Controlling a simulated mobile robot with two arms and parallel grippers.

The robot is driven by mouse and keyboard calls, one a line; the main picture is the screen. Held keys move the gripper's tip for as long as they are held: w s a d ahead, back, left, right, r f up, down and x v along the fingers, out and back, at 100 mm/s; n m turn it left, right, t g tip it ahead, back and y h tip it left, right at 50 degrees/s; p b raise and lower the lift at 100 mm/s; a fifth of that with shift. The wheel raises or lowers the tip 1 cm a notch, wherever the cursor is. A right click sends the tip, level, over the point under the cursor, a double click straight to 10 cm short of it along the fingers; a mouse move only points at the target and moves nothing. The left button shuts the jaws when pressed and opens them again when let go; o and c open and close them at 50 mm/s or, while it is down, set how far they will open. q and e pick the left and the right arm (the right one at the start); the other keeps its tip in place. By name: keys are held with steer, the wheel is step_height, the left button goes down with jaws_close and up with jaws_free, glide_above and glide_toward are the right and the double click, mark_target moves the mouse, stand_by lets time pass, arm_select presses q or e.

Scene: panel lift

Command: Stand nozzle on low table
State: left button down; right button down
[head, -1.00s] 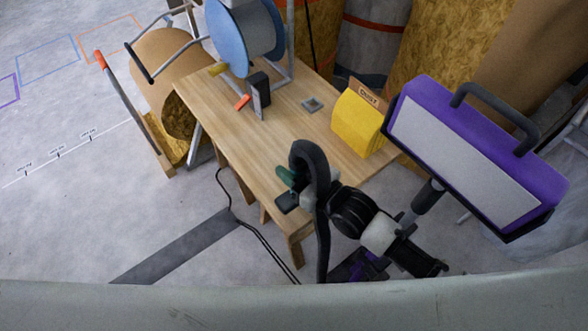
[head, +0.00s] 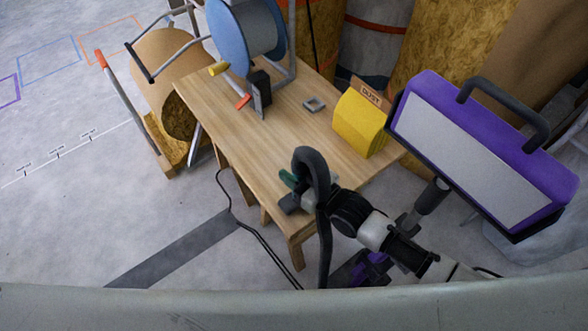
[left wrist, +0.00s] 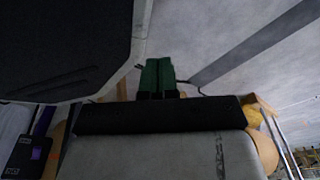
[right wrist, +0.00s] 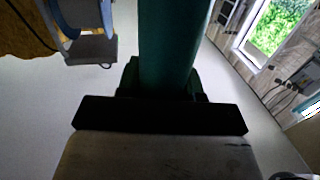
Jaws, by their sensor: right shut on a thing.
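The low table (head: 235,130) is a long pale wooden table in the head view. My right gripper (head: 292,190) is over its near end, by the front corner. In the right wrist view it is shut on a teal cylinder (right wrist: 168,45), which I take for the nozzle. The nozzle's lower end is out of frame, so I cannot tell whether it touches the tabletop. A thick black curved hose (head: 312,160) arches beside the gripper and hides part of it. My left gripper (left wrist: 157,75) has its green fingers together and empty; it is outside the head view.
A yellow dust box (head: 361,124), a small grey square piece (head: 314,104) and a dark upright block (head: 260,88) are on the table. A blue reel (head: 245,38) stands at its far end. A purple-framed lamp panel (head: 480,150) is to the right. The table's middle is clear.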

steer(key=c, duration=0.7)
jaws_free()
arm_select(q)
steer(key=shift+w, duration=0.1)
steer(key=shift+r, duration=0.1)
arm_select(e)
steer(key=shift+r, duration=0.15)
arm_select(q)
steer(key=shift+s+a+f+p, duration=0.15)
steer(key=shift+s+f+p, duration=0.15)
steer(key=shift+s, duration=0.35)
steer(key=shift+s+a+f+p, duration=0.1)
steer(key=shift+s+f+p, duration=0.1)
steer(key=shift+s+f, duration=0.3)
arm_select(e)
steer(key=v, duration=1.2)
arm_select(q)
steer(key=shift+s+d+r, duration=0.1)
steer(key=shift+s, duration=0.15)
